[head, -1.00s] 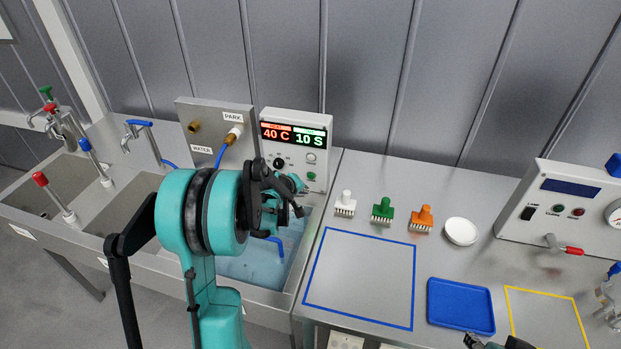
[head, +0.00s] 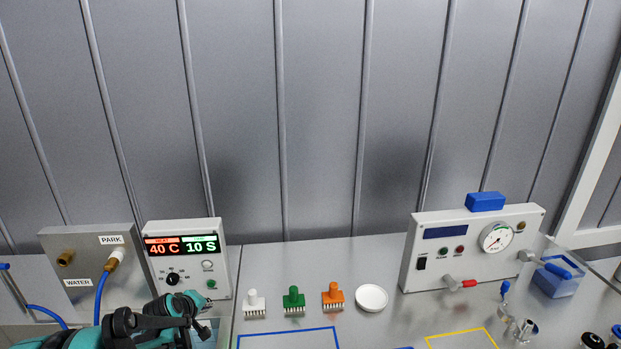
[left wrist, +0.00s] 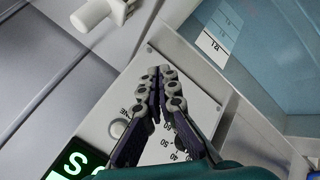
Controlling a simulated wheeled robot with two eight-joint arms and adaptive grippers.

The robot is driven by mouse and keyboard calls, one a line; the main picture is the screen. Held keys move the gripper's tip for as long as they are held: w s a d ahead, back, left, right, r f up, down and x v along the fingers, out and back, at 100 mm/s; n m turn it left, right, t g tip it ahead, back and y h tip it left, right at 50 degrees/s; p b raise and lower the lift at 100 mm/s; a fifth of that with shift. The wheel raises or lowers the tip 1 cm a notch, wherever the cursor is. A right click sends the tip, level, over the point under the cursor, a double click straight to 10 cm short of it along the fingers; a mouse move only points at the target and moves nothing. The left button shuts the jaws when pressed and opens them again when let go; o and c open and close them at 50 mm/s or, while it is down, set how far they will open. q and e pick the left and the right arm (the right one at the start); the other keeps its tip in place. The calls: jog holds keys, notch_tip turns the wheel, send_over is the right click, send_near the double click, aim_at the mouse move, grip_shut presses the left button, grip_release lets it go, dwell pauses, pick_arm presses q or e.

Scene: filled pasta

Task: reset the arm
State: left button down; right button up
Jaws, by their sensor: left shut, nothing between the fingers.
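My left gripper (head: 196,318) is at the bottom left of the head view, in front of the control box (head: 183,262) with the 40 C and 10 S displays. In the left wrist view the left gripper (left wrist: 160,78) has its fingers together, with nothing between them. The dial scale and a button of the box lie behind the fingers there. Most of my left arm is below the head view's edge. My right gripper is not in the head view.
The panel (head: 90,275) marked PARK and WATER, with a blue hose, stands left of the box. White (head: 254,304), green (head: 293,301) and orange (head: 333,298) brushes and a white dish (head: 371,298) stand on the counter. A gauge box (head: 470,248) is at the right.

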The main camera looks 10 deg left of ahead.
pick_arm(q)
jog(key=s+d+r+m, duration=0.3)
jog(key=s+d+r, duration=0.3)
jog(key=d, duration=0.3)
jog(key=s+d+r+m+g, duration=0.1)
jog(key=s+d+m, duration=0.3)
jog(key=s, duration=0.6)
jog(key=s+d+r+m, duration=0.1)
jog(key=s+d+m, duration=0.4)
jog(key=s, duration=0.5)
jog(key=shift+s+d+r+g, duration=0.2)
jog(key=shift+d+g, duration=0.2)
jog(key=shift+d, duration=0.75)
